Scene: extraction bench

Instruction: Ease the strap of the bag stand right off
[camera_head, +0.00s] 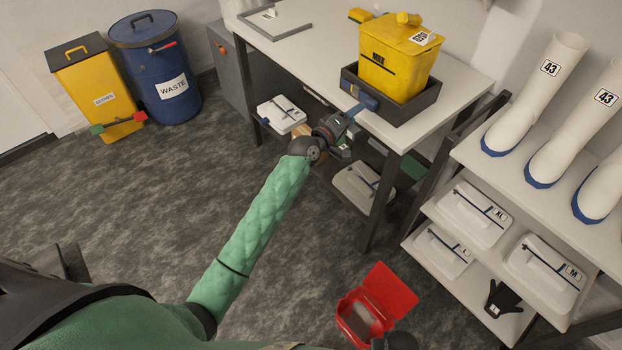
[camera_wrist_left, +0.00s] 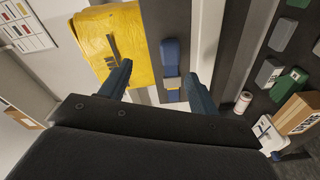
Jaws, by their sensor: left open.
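The bag stand is a dark open box (camera_head: 412,110) on the white bench and holds a yellow bag (camera_head: 395,72). Its blue strap (camera_head: 362,95) is on the box's near left side. In the left wrist view the strap (camera_wrist_left: 170,55) runs down the dark wall to a grey buckle (camera_wrist_left: 172,84). My left gripper (camera_head: 351,111) is at the strap, open, with one finger on each side of it in the wrist view. I cannot tell how close the fingers are to the strap. A dark part at the bottom edge of the head view may belong to my right arm.
The bench (camera_head: 318,62) has a grey frame (camera_head: 285,36) at the back left. White cases lie below it. A shelf with white boots (camera_head: 540,95) and more cases (camera_head: 473,213) stands on the right. An open red box (camera_head: 375,305) is low in front.

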